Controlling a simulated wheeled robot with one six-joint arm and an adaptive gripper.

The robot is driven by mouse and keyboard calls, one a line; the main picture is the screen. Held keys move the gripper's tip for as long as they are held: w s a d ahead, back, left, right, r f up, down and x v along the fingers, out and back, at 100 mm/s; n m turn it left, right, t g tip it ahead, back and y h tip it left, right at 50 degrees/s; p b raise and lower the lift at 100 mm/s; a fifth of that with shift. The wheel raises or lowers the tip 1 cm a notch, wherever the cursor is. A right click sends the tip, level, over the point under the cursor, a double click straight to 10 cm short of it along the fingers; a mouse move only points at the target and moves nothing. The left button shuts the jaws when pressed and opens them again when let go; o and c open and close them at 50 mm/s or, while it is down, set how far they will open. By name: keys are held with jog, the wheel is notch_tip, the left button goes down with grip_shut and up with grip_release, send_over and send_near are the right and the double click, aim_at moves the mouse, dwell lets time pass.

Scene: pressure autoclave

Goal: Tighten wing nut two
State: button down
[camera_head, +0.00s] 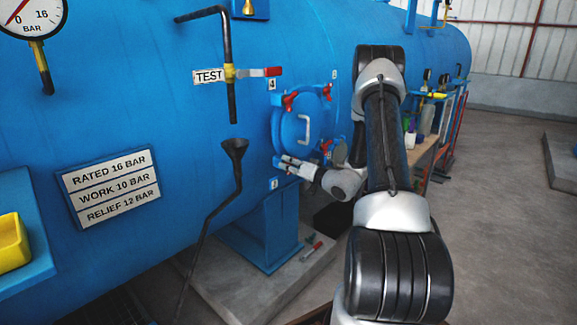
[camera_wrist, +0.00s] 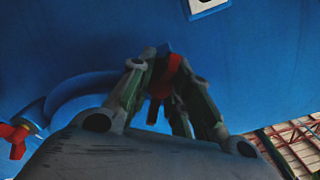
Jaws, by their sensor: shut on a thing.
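A round blue hatch (camera_head: 291,131) with a pale handle (camera_head: 307,128) is on the side of the blue vessel. Red wing nuts show at its upper left (camera_head: 290,100), upper right (camera_head: 327,91) and lower right (camera_head: 326,147). My gripper (camera_head: 284,162) is at the hatch's lower left edge. The fingers hide part of this nut. Another red wing nut (camera_wrist: 15,138) is at the far left. The number plate beside the held nut is too small to read surely.
A black pipe with a red-handled valve (camera_head: 262,72) and a black funnel (camera_head: 235,150) stand left of the hatch. A blue support (camera_head: 268,232) is below, with a red-handled tool (camera_head: 311,251) on the plinth. A cluttered bench (camera_head: 428,152) is at right; open floor lies beyond.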

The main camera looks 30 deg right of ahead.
jog(key=m, duration=1)
jog(key=shift+f+m, duration=0.1)
jog(key=shift+m, duration=0.3)
jog(key=m, duration=0.3)
jog(key=shift+m, duration=0.3)
jog(key=m, duration=0.3)
jog(key=shift+m, duration=0.3)
jog(key=m, duration=0.3)
jog(key=shift+m, duration=0.3)
jog(key=m, duration=0.6)
jog(key=shift+f, duration=0.1)
jog(key=shift+m, duration=0.4)
jog(key=c, duration=1.3)
grip_release()
